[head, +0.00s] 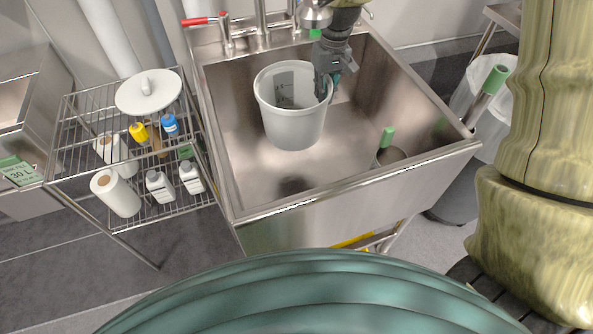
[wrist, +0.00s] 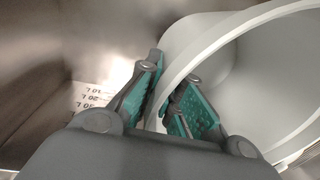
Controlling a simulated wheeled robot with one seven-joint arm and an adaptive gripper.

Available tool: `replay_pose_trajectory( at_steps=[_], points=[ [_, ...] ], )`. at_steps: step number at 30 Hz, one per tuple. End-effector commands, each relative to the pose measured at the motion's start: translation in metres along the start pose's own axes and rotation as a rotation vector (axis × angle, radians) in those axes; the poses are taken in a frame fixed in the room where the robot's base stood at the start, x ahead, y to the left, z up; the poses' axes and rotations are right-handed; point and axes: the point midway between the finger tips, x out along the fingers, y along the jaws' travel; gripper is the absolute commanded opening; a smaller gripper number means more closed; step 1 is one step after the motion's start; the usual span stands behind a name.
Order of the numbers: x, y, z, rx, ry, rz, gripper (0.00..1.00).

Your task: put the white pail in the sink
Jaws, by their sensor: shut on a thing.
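The white pail (head: 293,122) is upright within the outline of the steel sink (head: 226,135) in the head view. I cannot tell whether its bottom touches the sink floor. My gripper (head: 327,86) is shut on the right side of the pail's rim. In the wrist view, the green pads of my gripper (wrist: 170,100) are on either side of the pail's wall (wrist: 190,75), one outside and one inside. The pail's interior looks empty apart from dark markings on its wall.
A wire rack (head: 75,150) with bottles, paper rolls and a white lid (head: 148,92) is to the left. A tap with a red lever (head: 195,21) is at the back. A lined bin (head: 470,92) is right.

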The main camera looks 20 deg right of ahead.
Motion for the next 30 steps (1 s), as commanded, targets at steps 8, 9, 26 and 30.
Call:
replay_pose_trajectory(
  at_steps=[8, 9, 26, 30],
  points=[
    [0.055, 0.005, -0.001, 0.0, 0.001, 0.0, 0.0],
    [0.059, 0.005, -0.001, 0.0, 0.001, 0.0, 0.0],
    [0.109, 0.01, 0.0, -0.001, -0.002, 0.0, 0.0],
    [0.128, 0.011, -0.001, -0.001, -0.001, 0.0, 0.0]
  ],
)
